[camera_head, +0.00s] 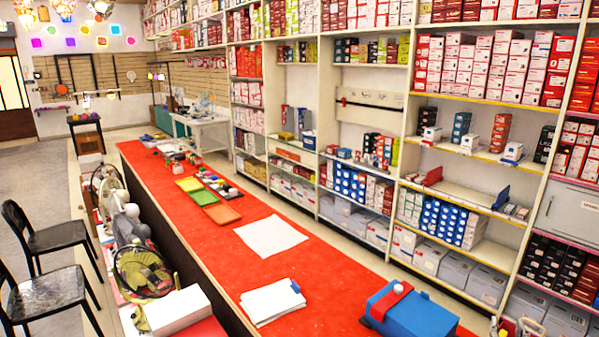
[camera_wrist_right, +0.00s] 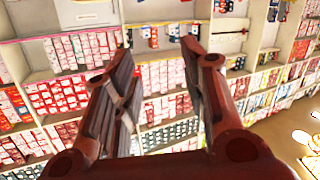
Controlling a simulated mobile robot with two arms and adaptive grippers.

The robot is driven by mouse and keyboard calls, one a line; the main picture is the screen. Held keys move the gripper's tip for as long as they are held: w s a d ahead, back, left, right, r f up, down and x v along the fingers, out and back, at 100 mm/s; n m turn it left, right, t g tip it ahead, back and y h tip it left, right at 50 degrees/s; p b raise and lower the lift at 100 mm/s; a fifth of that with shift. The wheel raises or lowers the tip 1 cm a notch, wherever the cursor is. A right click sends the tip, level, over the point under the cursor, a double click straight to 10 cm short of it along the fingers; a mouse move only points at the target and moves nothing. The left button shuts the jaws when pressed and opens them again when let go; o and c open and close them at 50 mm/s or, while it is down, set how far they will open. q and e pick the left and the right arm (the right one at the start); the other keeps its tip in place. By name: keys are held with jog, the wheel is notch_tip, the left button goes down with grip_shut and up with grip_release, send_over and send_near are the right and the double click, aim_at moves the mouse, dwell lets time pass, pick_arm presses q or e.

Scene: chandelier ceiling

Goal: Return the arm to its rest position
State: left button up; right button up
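My right gripper (camera_wrist_right: 156,54) shows in the right wrist view. Its two reddish-brown fingers with grey pads stand wide apart. Nothing is between them; stocked shelves show in the gap, some way behind. I cannot make out the right gripper for certain in the head view. My left gripper and arm are not in view.
A long red-topped counter (camera_head: 215,200) runs away from me. On it lie white paper (camera_head: 271,236), a stack of sheets (camera_head: 272,303), a blue case (camera_head: 410,312) and coloured trays (camera_head: 205,197). Shelves (camera_head: 395,150) line the right; black chairs (camera_head: 45,290) stand left.

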jog(key=s+a+f+n+g+y, duration=0.25)
jog(key=s+a+y, duration=0.2)
jog(key=a, duration=0.45)
jog(key=s+a+f+n+g+y, duration=0.1)
jog(key=s+a+f+n+y, duration=0.2)
jog(key=s+a, duration=0.45)
jog(key=s+a+f+g, duration=0.1)
jog(key=s+a+g, duration=0.3)
jog(key=s+a, duration=0.5)
jog(key=s+a+g, duration=0.3)
jog(key=s+a, duration=0.2)
jog(key=s, duration=0.8)
notch_tip(320, 180, down, 35)
jog(key=s+g+b, duration=0.1)
jog(key=g+b, duration=0.1)
jog(key=b, duration=0.6)
jog(key=s+d+f+b, duration=0.1)
jog(key=s+f+b, duration=0.2)
jog(key=s+f, duration=0.5)
jog(key=s+d+f+b, duration=0.2)
jog(key=s+f, duration=0.7)
jog(key=f, duration=0.5)
jog(key=shift+f+n+g+b, duration=0.2)
jog(key=shift+n+g+b, duration=0.15)
jog(key=shift+b, duration=0.4)
